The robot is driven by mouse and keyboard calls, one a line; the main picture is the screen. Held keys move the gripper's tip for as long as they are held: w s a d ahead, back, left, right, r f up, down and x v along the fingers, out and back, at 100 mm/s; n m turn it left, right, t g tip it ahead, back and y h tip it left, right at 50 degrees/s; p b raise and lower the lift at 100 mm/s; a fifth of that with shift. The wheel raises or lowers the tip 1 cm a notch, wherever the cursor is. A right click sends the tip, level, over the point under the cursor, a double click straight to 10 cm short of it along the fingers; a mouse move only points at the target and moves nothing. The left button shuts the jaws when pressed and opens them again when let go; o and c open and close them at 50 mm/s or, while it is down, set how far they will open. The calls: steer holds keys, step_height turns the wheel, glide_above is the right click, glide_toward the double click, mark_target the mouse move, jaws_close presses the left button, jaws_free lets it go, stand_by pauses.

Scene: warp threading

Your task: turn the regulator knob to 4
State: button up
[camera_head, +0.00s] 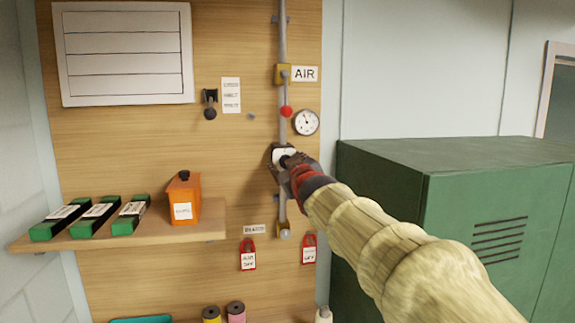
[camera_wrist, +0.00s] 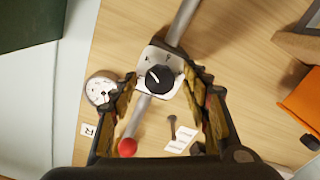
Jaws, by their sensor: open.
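The regulator knob (camera_wrist: 160,80) is black and round with a white pointer line. It sits on a white dial plate (camera_wrist: 146,88) on the grey vertical pipe. In the wrist view the pointer points to the upper left; the dial marks are too small to read for sure. My gripper (camera_wrist: 164,76) is open, with one finger on each side of the dial plate and the knob between them. I cannot tell whether the fingers touch it. In the head view my gripper (camera_head: 284,168) is at the regulator and covers most of the knob; the white plate (camera_head: 284,151) shows above it.
A red-tipped lever (camera_head: 286,111) and a round gauge (camera_head: 306,122) are just above the regulator. Red tags (camera_head: 248,256) hang below. A shelf (camera_head: 200,232) with an orange box (camera_head: 183,199) is at left; a green cabinet (camera_head: 385,160) stands close at right.

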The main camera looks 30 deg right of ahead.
steer(key=v, duration=1.2)
steer(key=s+f+m+g+b, duration=0.1)
steer(key=s+f+m+g, duration=0.15)
steer(key=f, duration=0.75)
steer(key=s+f+m+g, duration=0.1)
steer(key=s+f+g, duration=0.3)
steer(key=f, duration=0.5)
steer(key=s+a+f+g+y+b, duration=0.1)
steer(key=s+a+f+b, duration=0.2)
steer(key=f, duration=0.6)
steer(key=s+a+f+n+g+y+b, duration=0.1)
steer(key=s+a+f+g+y+b, duration=0.1)
steer(key=s+a+f, duration=0.5)
steer(key=s+a+f+g+y+b, duration=0.2)
steer(key=s+a+f+b, duration=0.2)
steer(key=s+f, duration=0.6)
steer(key=shift+s+a+f+b, duration=0.2)
steer(key=shift+a+f+b, duration=0.2)
steer(key=shift+a+f, duration=0.55)
